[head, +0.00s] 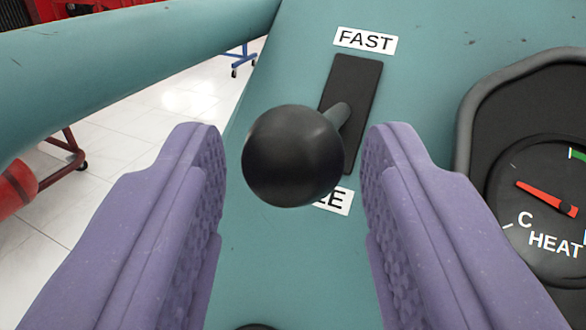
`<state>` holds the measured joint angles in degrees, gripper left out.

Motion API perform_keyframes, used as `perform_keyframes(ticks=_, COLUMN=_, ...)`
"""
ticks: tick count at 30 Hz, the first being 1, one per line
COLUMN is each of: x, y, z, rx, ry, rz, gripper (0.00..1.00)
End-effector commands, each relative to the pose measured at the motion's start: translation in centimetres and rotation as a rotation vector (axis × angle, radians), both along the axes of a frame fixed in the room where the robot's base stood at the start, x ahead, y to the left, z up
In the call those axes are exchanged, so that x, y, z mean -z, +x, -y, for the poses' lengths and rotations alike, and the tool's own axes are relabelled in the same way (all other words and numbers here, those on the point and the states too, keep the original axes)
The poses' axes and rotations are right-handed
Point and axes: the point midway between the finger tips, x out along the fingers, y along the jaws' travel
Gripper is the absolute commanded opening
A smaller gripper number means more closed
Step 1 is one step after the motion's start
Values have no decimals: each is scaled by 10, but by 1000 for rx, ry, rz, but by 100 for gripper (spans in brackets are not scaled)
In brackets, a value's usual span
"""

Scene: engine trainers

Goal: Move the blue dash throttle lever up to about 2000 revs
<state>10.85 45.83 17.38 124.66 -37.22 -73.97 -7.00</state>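The throttle lever has a black ball knob (292,157) on a short grey-green stem (340,114); no blue shows on it. The stem comes out of a dark slot plate (361,80) on the teal panel. A FAST label (366,41) sits above the plate. Another label (334,202) below it is partly hidden by the knob, with only its last letters, "LE", showing. My gripper (295,145) is open, with one purple finger on each side of the knob and a visible gap on both sides.
A HEAT gauge (545,205) in a dark housing is at the right, its red needle near C. A thick teal bar (130,62) crosses the upper left. Beyond it are pale floor tiles, a red wheeled stand (65,150) and a blue wheeled stand (240,58).

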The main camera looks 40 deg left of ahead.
Motion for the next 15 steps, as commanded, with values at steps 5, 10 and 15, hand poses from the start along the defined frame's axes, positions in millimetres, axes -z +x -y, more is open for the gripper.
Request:
perform_keyframes(ticks=5, x=0, y=0, z=0, rx=0, ry=0, rz=0, gripper=3)
perform_keyframes(ticks=10, x=0, y=0, z=0, rx=0, ry=-1, rz=-1, gripper=0)
perform_keyframes(ticks=15, x=-13, y=2, z=0, rx=-1, ry=-19, rz=-60, gripper=0)
